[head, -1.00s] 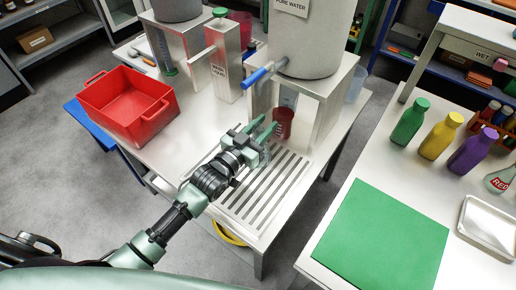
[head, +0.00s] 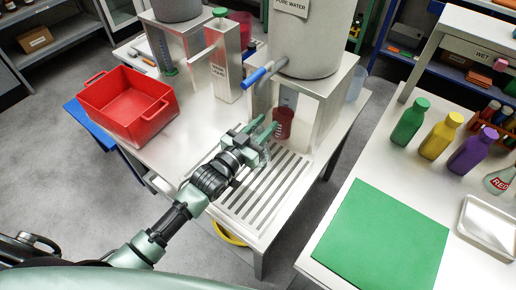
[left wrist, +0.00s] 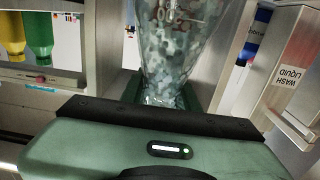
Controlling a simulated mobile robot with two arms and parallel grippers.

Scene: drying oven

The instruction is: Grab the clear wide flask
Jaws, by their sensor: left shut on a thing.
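A clear glass flask (left wrist: 178,52) fills the middle of the left wrist view, with pale marks on its wall; its top is cut off by the frame. In the head view it is a faint see-through shape (head: 264,154) beside my left gripper (head: 264,129), above the slotted drain area of the table. The left gripper is shut on the flask, with its fingers on both sides of it. The flask's outline is hard to make out in the head view. My right gripper is not in view.
A dark red beaker (head: 284,122) stands just beyond the gripper, by the pure water tank (head: 306,45). A red crate (head: 128,103) is on the left. A green mat (head: 382,236) lies on the right bench near several bottles and a white tray (head: 488,228).

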